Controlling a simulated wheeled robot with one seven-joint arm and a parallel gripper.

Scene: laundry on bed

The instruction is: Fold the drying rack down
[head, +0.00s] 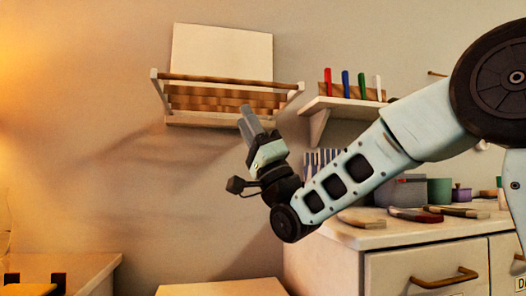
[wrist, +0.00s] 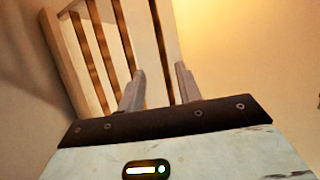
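The drying rack (head: 222,52) is on the wall in the head view, with a pale upright back panel. Its slatted wooden frame (head: 285,84) stands out from the wall below the panel, between white side pieces. In the wrist view the rack's pale slats (wrist: 119,42) run past the fingertips, with dark gaps between them. My gripper (head: 246,108) points up at the lower right part of the rack. In the wrist view its two fingers (wrist: 160,75) are apart with nothing held between them. I cannot tell whether the fingertips touch the slats.
A wall shelf (head: 338,104) with several coloured upright items is just right of the rack. A cabinet (head: 395,235) with pots and brushes on top stands below my arm. A low surface (head: 60,268) is at lower left. The wall left of the rack is clear.

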